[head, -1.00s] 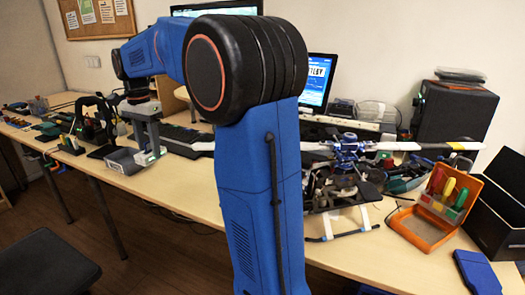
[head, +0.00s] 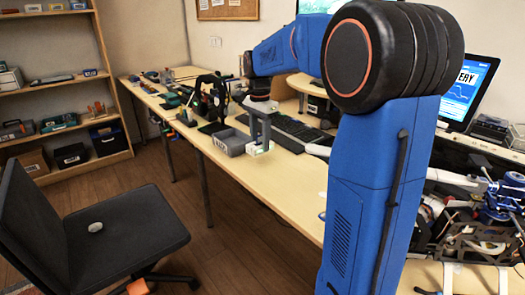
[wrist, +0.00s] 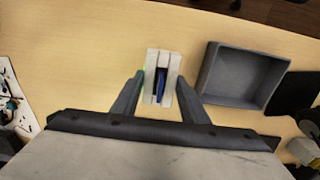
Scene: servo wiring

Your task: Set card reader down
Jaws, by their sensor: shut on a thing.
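The card reader (head: 259,149) is a small pale block with a green light, held low over the front part of the desk in the head view. In the wrist view the card reader (wrist: 151,62) shows a dark slot with something blue in it. My gripper (head: 260,141) points down and is shut on it. In the wrist view the two grey fingers of my gripper (wrist: 160,85) press its sides. I cannot tell whether its underside touches the desk.
A grey open tray (head: 221,147) stands just left of the reader; it is empty in the wrist view (wrist: 272,92). A black keyboard (head: 287,132) lies behind. The wooden desk (head: 290,185) is bare in front and to the right. An office chair (head: 150,235) stands on the floor.

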